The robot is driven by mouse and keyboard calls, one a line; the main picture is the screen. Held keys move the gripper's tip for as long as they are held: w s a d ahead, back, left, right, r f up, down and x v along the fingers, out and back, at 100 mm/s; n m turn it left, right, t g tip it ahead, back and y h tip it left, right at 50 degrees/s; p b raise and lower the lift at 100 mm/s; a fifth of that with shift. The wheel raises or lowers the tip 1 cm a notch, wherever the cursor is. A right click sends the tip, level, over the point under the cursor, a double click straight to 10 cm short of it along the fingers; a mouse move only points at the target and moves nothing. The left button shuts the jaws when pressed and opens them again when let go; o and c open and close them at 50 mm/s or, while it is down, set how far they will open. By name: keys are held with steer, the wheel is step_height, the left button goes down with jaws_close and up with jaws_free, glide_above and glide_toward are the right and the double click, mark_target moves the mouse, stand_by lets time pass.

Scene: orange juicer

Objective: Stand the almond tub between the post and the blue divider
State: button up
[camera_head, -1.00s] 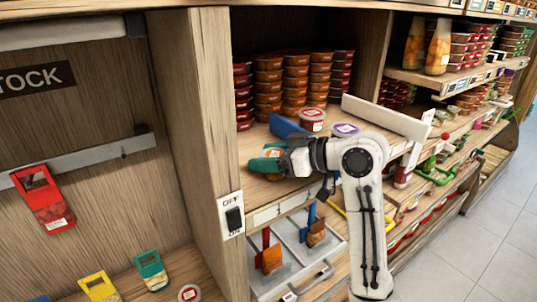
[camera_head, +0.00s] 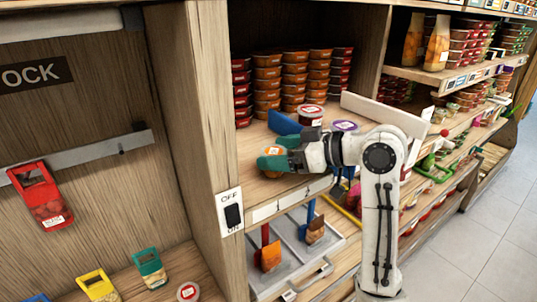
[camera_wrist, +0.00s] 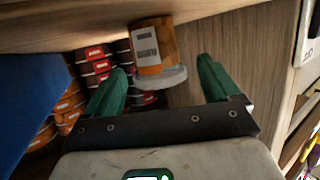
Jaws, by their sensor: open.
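The almond tub (camera_head: 273,151) has an orange label and stands on the shelf in front of my gripper. In the wrist view, which is upside down, the tub (camera_wrist: 170,45) shows its label and clear lid. It lies just beyond and between my green fingertips (camera_wrist: 162,68), with gaps at both sides. My gripper (camera_head: 270,163) is open and partly hides the tub in the head view. The wooden post (camera_head: 213,110) is left of the tub; it is at the right in the wrist view (camera_wrist: 240,50). The blue divider (camera_head: 285,123) is behind and right; the wrist view has it at left (camera_wrist: 32,100).
Stacks of red and orange tubs (camera_head: 267,85) fill the back of the shelf. A red-lidded tub (camera_head: 311,115) and a purple-lidded tub (camera_head: 345,127) stand right of the blue divider. A white board (camera_head: 385,112) is beyond my arm. A switch (camera_head: 231,213) is on the post's front.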

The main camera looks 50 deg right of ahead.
steer(key=v, duration=0.9)
steer(key=shift+b, duration=0.45)
